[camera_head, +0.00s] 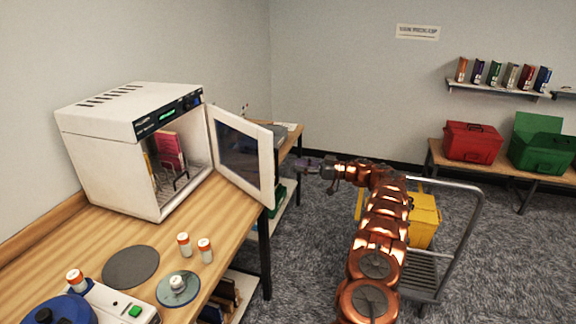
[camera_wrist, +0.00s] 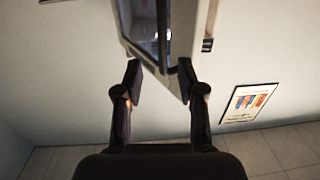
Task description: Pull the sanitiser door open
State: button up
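The sanitiser (camera_head: 135,150) is a white box with a dark control panel, standing at the back of the wooden table. Its door (camera_head: 243,155), white-framed with a dark window, is swung wide out to the right, and the inside shows. My gripper (camera_head: 308,165) is right of the door's free edge in the head view, apart from it. In the wrist view, the fingers of my gripper (camera_wrist: 160,76) are spread with nothing held between them. A white-framed panel, which looks like the door (camera_wrist: 183,70), is beyond the fingertips. The door handle cannot be made out clearly.
Orange-capped bottles (camera_head: 184,245) and a grey disc (camera_head: 131,267) are on the wooden table (camera_head: 225,210). A cart (camera_head: 425,268) with a yellow bin (camera_head: 424,220) stands beside my arm.

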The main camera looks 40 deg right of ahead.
jog(key=shift+v, duration=1.55)
